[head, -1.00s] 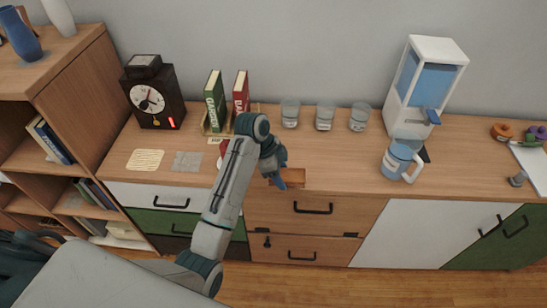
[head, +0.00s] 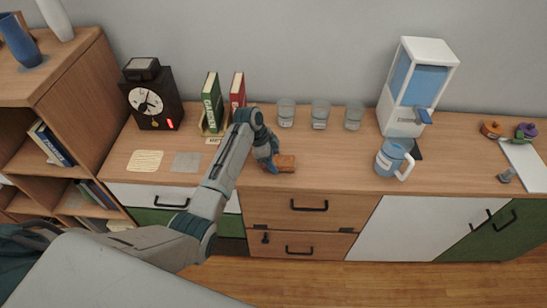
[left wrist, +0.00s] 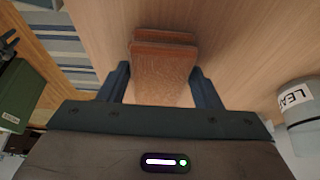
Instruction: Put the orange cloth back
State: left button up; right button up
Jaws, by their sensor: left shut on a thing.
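The orange cloth (head: 286,163), an orange-brown folded slab, is at my left gripper (head: 274,164), over the wooden counter near its front edge. In the left wrist view, the cloth (left wrist: 162,68) sits between the two fingers of the left gripper (left wrist: 160,82), its layered end pointing away. The gripper is shut on it. I cannot tell whether the cloth touches the counter. A pale striped sheet (head: 145,161) and a plain grey sheet (head: 186,162) lie flat on the counter to the left. My right gripper is out of view.
Three glasses (head: 320,115) stand behind the gripper. A green book (head: 212,103) and red book (head: 237,92) stand behind my arm. Counter is clear between cloth and mug.

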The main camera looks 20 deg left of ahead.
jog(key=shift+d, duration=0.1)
pick_arm(q)
jog(key=shift+f, duration=0.15)
jog(key=o, duration=0.9)
jog(key=shift+o, duration=0.2)
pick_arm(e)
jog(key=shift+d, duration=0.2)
pick_arm(q)
jog(key=b+v, duration=0.3)
jog(key=v, duration=0.9)
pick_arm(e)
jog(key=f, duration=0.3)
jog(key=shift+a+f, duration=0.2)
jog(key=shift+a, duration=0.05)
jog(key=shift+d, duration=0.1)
